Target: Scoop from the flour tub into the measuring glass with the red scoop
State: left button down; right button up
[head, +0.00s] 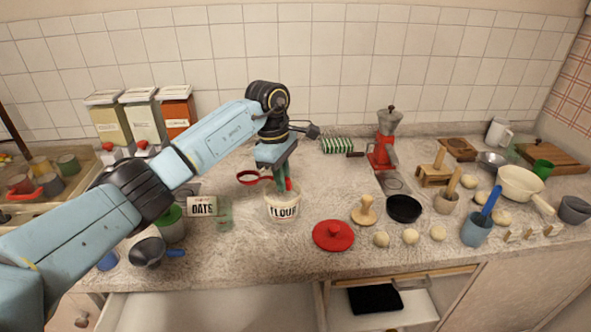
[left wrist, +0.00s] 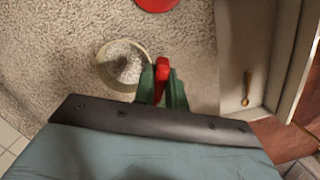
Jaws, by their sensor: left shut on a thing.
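The flour tub (head: 283,212) is a white tub labelled FLOUR, open on the counter. Its pale round rim (left wrist: 101,62) also shows in the left wrist view, with pale flour inside. My left gripper (head: 284,184) points down at the tub's mouth and is shut on the red scoop (head: 289,185). The red handle (left wrist: 162,72) shows between the green fingers (left wrist: 162,92) in the left wrist view. The scoop's bowl is hidden. A clear greenish glass (head: 225,214), seemingly the measuring glass, stands left of the tub. My right gripper is not in view.
A red lid (head: 333,235) lies right of the tub, near a wooden press (head: 365,211) and a black pan (head: 404,208). An OATS container (head: 202,206) stands beside the glass. A red-rimmed strainer (head: 248,177) lies behind. An open drawer (head: 385,300) is below the front edge.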

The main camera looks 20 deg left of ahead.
pick_arm(q)
jog(key=s+a+p, duration=0.3)
jog(key=s+a, duration=0.3)
jog(key=a+r+h+b, duration=0.6)
jog(key=h+b, duration=0.3)
jog(key=h, duration=0.1)
jog(key=shift+w+d+f+y+p, duration=0.1)
jog(key=shift+d+f+y+p, duration=0.35)
jog(key=shift+d+y, duration=0.55)
jog(key=shift+d+f+y+p, duration=0.45)
jog(key=shift+d+y, duration=0.2)
jog(key=shift+y, duration=0.75)
jog(key=shift+w+d+f+y+p, duration=0.1)
jog(key=shift+d+f+y+p, duration=0.3)
jog(key=shift+d+y, duration=0.6)
jog(key=shift+a+f, duration=0.1)
jog(key=shift+a, duration=0.05)
